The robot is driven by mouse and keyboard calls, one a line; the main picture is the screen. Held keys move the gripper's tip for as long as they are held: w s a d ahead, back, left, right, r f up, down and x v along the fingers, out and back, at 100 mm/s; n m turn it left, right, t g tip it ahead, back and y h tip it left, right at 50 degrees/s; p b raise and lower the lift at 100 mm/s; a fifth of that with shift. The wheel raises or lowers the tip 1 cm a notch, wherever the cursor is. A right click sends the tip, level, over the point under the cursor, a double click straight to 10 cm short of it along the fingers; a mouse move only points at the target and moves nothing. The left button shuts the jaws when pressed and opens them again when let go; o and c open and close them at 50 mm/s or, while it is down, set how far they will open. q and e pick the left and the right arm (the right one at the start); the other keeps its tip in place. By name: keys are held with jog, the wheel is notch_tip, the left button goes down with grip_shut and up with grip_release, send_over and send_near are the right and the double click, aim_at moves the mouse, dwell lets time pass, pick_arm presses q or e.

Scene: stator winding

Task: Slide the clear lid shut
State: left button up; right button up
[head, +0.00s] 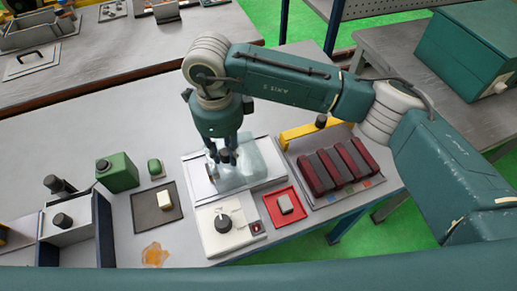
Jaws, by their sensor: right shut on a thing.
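The clear lid (240,168) is a translucent pane over the white machine base (273,178) in the middle of the table. My right gripper (226,156) points down over the lid's left part. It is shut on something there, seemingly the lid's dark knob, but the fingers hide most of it. The front part of the white unit (224,231) carries a black knob and a small red button. A bare plate shows to the left of the lid. I cannot tell how far the lid is closed. My left gripper is not in view.
A tray of dark red blocks (338,167) with a yellow bar stands to the right. A red tray (285,206) sits in front. A dark mat (157,208) with a pale block, a green box (117,172) and an orange stain (154,255) lie left.

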jog(key=shift+s+a+f+b, duration=0.1)
jog(key=shift+s+a+b, duration=0.25)
jog(key=shift+a, duration=0.55)
jog(key=shift+s+a+f+b, duration=0.15)
jog(key=shift+s+a+b, duration=0.25)
jog(key=shift+a, duration=0.55)
jog(key=shift+s+a+f+b, duration=0.1)
jog(key=shift+s+a+b, duration=0.25)
jog(key=shift+a, duration=0.55)
jog(key=o, duration=0.8)
jog(key=shift+a, duration=0.1)
jog(key=shift+w+r, duration=0.1)
jog(key=shift+w+r+p, duration=0.15)
jog(key=shift+r+p, duration=0.2)
jog(key=shift+r, duration=0.55)
jog(key=shift+r+p, duration=0.55)
jog(key=shift+r, duration=1.7)
